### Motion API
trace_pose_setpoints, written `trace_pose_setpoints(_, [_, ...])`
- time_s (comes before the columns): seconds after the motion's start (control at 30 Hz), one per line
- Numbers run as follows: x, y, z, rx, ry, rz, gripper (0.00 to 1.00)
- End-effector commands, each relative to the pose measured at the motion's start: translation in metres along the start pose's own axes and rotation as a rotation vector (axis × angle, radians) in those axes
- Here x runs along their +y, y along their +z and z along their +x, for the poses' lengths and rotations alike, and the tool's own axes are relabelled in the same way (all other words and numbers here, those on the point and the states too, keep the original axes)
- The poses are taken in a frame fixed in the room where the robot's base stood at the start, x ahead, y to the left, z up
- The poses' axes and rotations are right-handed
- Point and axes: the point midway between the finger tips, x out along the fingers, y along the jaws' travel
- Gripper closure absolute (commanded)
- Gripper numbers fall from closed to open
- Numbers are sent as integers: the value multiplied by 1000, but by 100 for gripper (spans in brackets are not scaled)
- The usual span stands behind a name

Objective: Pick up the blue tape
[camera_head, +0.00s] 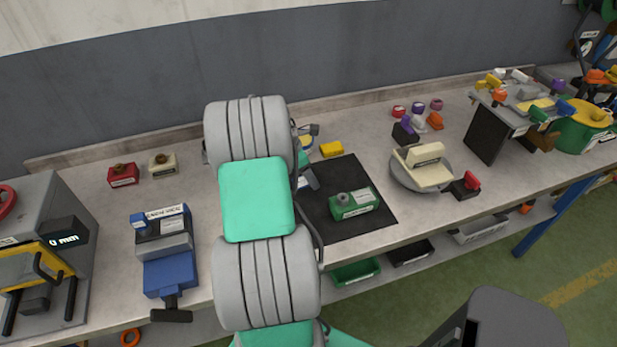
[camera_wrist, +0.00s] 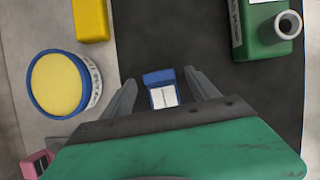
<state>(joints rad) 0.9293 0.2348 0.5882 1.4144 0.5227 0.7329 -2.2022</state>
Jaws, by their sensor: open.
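A small blue block-like thing with a white label (camera_wrist: 161,90), which I take to be the blue tape, lies on the dark mat (camera_wrist: 262,110) in the wrist view. In the head view a blue thing (camera_head: 311,179), apparently the same one, shows just right of my arm and is partly hidden by it. My gripper (camera_wrist: 160,77) is open, one finger on each side of the blue thing in the wrist view. I cannot tell the height gap, and no contact shows. In the head view my arm hides the gripper.
A green box with a round spout (camera_wrist: 265,28) stands on the mat to the right. A yellow block (camera_wrist: 91,18) and a round blue-rimmed thing with a yellow top (camera_wrist: 58,83) are to the left. A turntable (camera_head: 400,178) stands farther right on the bench.

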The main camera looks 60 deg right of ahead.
Motion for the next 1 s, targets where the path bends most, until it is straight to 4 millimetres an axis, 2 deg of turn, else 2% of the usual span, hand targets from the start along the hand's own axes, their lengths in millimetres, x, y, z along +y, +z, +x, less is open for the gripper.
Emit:
trace_pose_setpoints(0.07, [0, 0, 0, 0, 0, 0, 32])
trace_pose_setpoints(0.83, [0, 0, -1, 0, 0, 0, 94])
trace_pose_setpoints(1.0, [0, 0, -1, 0, 0, 0, 95])
